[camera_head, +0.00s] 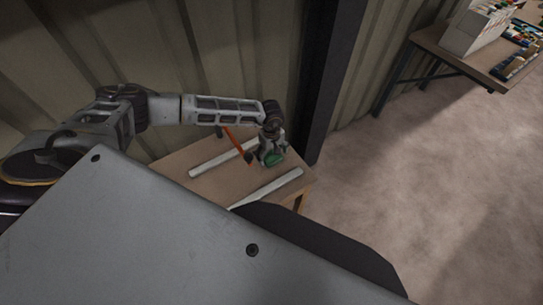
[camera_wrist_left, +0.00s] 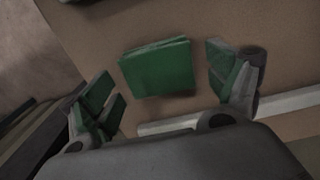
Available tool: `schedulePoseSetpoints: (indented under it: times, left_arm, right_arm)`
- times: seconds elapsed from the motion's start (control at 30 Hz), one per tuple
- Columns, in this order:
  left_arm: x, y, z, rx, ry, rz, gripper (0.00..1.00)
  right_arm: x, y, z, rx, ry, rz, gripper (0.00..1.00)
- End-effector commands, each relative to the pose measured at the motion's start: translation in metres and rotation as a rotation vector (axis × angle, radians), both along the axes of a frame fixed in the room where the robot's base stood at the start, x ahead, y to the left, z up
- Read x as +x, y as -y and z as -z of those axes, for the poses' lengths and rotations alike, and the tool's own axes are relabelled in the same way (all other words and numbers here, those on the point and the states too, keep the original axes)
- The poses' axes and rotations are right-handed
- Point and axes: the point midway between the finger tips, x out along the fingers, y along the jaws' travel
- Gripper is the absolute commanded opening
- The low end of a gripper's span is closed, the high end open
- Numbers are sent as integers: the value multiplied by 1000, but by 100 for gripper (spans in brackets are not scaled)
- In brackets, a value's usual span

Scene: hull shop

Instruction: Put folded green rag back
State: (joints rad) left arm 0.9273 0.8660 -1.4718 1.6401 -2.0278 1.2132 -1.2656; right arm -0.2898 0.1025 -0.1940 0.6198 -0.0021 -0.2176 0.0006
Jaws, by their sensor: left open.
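The folded green rag (camera_wrist_left: 158,69) lies flat on the brown table top in the left wrist view. In the head view a bit of the rag (camera_head: 274,160) shows below my left gripper (camera_head: 267,157). In the left wrist view the two green-padded fingers of my left gripper (camera_wrist_left: 170,88) stand wide apart, one on each side of the rag, without visible contact. The gripper is open and empty. My right gripper is not in either view.
The small wooden table (camera_head: 215,182) carries two pale bars, one (camera_head: 222,159) behind and one (camera_head: 268,187) in front of the gripper. An orange tool (camera_head: 236,144) lies near the wrist. A dark post (camera_head: 325,80) stands close behind. A second table (camera_head: 455,62) holds a white box (camera_head: 474,27).

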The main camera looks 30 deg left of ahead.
Motion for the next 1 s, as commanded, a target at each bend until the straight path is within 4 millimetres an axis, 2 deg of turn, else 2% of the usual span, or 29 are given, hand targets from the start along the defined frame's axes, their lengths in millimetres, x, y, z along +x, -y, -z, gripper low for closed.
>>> schedulePoseSetpoints:
  times: [0.4,0.6,0.8,1.0]
  left_arm:
    - [1,0,-62,-1,4,0,89]
    - [0,0,-87,0,2,0,89]
    - [0,0,-100,0,1,0,89]
    - [0,0,-102,0,1,0,89]
  right_arm:
    - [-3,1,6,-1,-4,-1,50]
    - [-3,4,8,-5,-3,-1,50]
    - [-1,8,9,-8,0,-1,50]
    - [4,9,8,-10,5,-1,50]
